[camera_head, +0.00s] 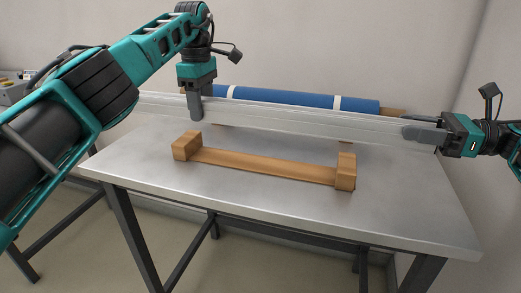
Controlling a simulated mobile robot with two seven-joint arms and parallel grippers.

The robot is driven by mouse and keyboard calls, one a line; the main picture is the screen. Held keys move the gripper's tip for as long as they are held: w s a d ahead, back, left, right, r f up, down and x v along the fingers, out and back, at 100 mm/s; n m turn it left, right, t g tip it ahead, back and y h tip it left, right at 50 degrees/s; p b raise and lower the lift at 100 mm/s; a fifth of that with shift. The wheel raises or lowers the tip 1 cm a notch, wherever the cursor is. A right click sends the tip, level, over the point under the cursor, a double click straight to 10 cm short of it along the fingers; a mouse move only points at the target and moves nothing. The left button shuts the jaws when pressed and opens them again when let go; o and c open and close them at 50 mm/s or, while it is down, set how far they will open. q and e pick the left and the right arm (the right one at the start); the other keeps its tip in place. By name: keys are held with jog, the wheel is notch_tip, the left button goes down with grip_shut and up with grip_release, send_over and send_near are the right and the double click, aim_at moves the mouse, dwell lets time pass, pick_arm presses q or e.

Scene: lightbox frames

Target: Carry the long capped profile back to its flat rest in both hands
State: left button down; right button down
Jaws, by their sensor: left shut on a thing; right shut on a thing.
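The long capped profile (300,121) is a pale silver bar held level above the table, running from left to right. My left gripper (196,108) comes down from above and is shut on the profile left of its middle. My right gripper (420,133) comes in from the right and is shut on the profile's right end, hiding that end. A wooden rest (265,167) with a raised block at each end lies on the table in front of and below the profile. Nothing lies on the rest. The profile's left end is partly hidden behind my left arm.
A blue roll (290,98) with white bands lies behind the profile on what looks like wooden supports. The metal table (400,210) is clear in front of the rest and to its right. A wall stands close behind, and another at the right.

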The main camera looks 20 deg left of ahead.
pick_arm(q)
jog(key=shift+f, duration=0.15)
pick_arm(e)
jog(key=shift+f, duration=0.15)
